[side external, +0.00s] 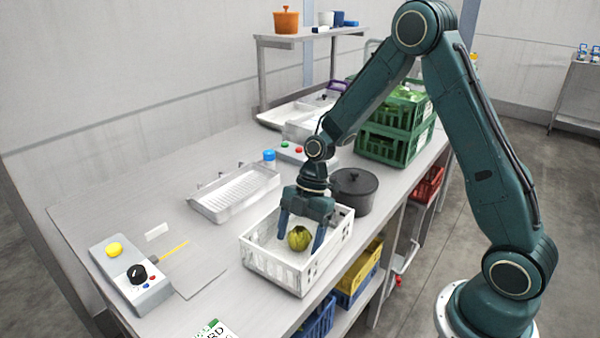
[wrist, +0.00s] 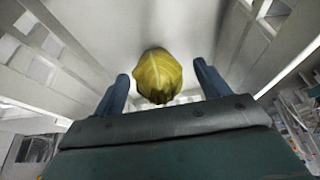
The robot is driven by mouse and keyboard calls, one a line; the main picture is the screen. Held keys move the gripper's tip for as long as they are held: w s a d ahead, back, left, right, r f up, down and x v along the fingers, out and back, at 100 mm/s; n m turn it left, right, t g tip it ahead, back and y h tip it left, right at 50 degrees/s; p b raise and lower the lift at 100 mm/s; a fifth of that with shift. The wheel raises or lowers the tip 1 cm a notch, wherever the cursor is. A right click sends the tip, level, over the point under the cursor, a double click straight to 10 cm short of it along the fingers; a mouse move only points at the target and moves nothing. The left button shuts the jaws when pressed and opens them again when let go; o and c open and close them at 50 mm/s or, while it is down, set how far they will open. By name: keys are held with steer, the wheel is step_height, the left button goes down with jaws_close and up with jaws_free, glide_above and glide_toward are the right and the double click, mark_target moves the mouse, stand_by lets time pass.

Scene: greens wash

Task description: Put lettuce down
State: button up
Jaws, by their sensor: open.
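The lettuce (side external: 299,238) is a small yellow-green head inside the white crate (side external: 272,267). In the wrist view the lettuce (wrist: 157,76) sits ahead of and between the fingertips, with the pale crate floor and slotted walls around it. My gripper (side external: 300,240) reaches down into the crate with its blue fingers spread on either side of the lettuce. In the wrist view my gripper (wrist: 160,88) is open, with a visible gap between each finger and the lettuce. Whether the lettuce rests fully on the crate floor is hard to tell.
A dark lidded pot (side external: 354,190) stands close behind the crate. A clear ribbed tray (side external: 234,192) lies to the left. Green crates (side external: 395,140) are stacked at the back right. A control box (side external: 132,277) with a yellow button sits at the front left.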

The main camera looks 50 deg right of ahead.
steer(key=v, duration=1.2)
stand_by(0.5)
steer(key=s+a+r+m+t+h, duration=0.3)
steer(key=s+r+m, duration=0.6)
steer(key=s+r, duration=0.1)
steer(key=s+r+m+t+h, duration=0.1)
steer(key=s+r+m+t, duration=0.1)
steer(key=s+m, duration=0.7)
steer(key=shift+s+d+m+t, duration=0.4)
steer(key=shift+s+d+t, duration=0.1)
steer(key=shift+s, duration=1)
